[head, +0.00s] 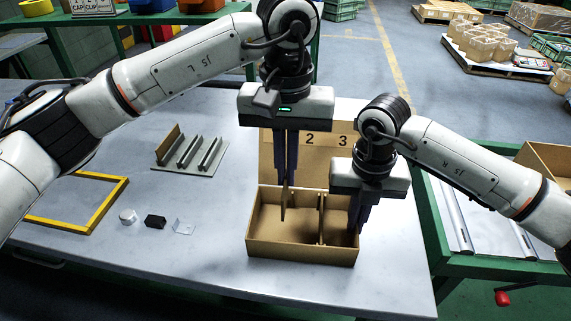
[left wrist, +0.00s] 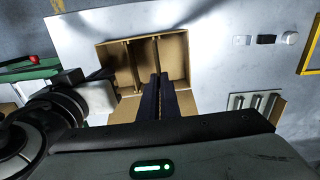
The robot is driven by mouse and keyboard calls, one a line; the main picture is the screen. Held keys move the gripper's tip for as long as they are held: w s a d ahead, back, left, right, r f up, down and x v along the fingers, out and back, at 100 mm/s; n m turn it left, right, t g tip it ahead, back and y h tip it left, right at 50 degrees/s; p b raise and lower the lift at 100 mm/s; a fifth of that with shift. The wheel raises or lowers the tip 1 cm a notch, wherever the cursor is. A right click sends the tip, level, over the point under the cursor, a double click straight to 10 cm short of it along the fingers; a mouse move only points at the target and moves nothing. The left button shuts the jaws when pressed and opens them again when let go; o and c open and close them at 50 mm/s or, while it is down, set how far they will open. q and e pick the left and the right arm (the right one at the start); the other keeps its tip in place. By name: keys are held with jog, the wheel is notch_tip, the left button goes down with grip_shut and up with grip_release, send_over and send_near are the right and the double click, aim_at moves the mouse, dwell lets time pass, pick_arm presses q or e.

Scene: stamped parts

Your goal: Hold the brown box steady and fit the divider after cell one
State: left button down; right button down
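The brown box (head: 290,251) stands open on the table, with its numbered lid panel (head: 325,160) upright behind it; "2" and "3" show, and the rest is hidden by my left gripper. A divider (head: 321,222) stands across the box right of its middle. My left gripper (head: 287,182) is shut on another divider (head: 284,207), upright, its lower part inside the box left of the standing one. It also shows in the left wrist view (left wrist: 157,62). Whether it touches the floor is unclear. My right gripper (head: 357,222) is down at the box's right wall and looks shut on it.
A grey slotted rack (head: 205,165) with a brown panel (head: 168,144) stands at the back left. A yellow frame (head: 107,207), a white cylinder (head: 128,216), a black block (head: 155,221) and a small clear piece (head: 183,227) lie left of the box. The front table is clear.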

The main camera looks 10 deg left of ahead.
pick_arm(q)
jog(key=shift+f, duration=2.4)
jog(key=shift+f, duration=2.35)
dwell(3.2)
